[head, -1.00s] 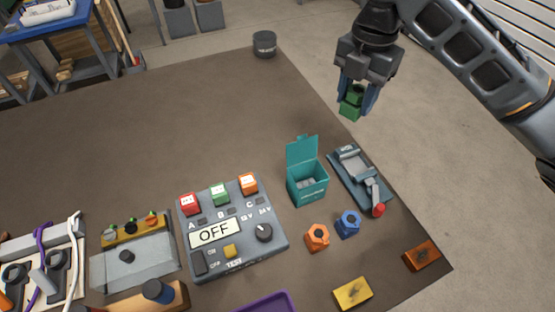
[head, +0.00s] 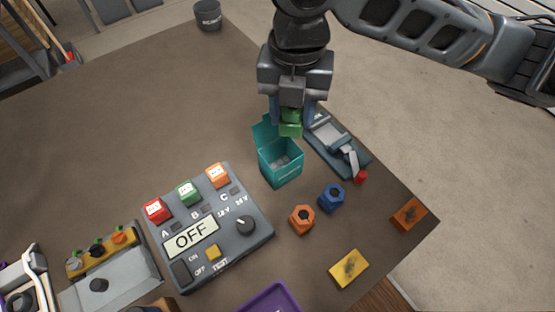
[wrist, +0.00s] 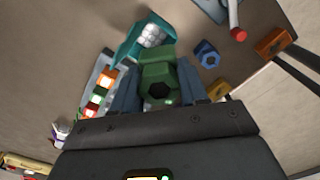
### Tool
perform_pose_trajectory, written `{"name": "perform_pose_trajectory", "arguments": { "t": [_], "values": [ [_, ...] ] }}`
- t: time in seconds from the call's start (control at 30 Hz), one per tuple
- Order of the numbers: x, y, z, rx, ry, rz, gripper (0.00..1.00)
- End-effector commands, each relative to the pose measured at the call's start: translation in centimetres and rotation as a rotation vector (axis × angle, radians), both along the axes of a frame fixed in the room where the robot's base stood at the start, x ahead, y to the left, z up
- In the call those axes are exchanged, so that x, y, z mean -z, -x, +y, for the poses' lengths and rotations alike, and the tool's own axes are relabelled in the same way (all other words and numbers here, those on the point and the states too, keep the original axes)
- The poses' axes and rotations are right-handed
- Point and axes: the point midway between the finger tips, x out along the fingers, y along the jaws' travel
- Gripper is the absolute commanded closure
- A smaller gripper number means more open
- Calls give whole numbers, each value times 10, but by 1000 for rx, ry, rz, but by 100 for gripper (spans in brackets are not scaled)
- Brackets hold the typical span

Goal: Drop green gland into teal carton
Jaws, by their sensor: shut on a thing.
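My gripper (head: 291,118) is shut on the green gland (head: 290,127), which shows between the fingers in the wrist view (wrist: 157,72) with its dark bore facing the camera. The teal carton (head: 283,174) stands on the table with its lid open at the back left and grey contents inside. In the head view the gland appears just above the carton's far side, held up in the air.
A grey clamp-like device (head: 335,145) with a red tip stands right of the carton. An orange gland (head: 302,219) and a blue gland (head: 331,197) lie in front. A control box (head: 210,230) reading OFF is at left. Yellow (head: 349,268) and orange-brown (head: 409,214) blocks lie near the edge.

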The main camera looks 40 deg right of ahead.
Motion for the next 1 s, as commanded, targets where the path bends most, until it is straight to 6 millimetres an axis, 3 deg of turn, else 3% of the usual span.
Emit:
{"name": "perform_pose_trajectory", "arguments": {
  "t": [0.03,0.2,0.53,0.57,0.83,1.0],
  "values": [
    [11,0,0,0,-1,1,90],
    [24,0,0,1,-1,-1,90],
    [26,0,0,1,-1,-1,90],
    [26,0,0,1,0,-1,54],
    [26,0,0,1,-1,-1,28],
    [26,0,0,1,-1,-1,27]
  ]
}}
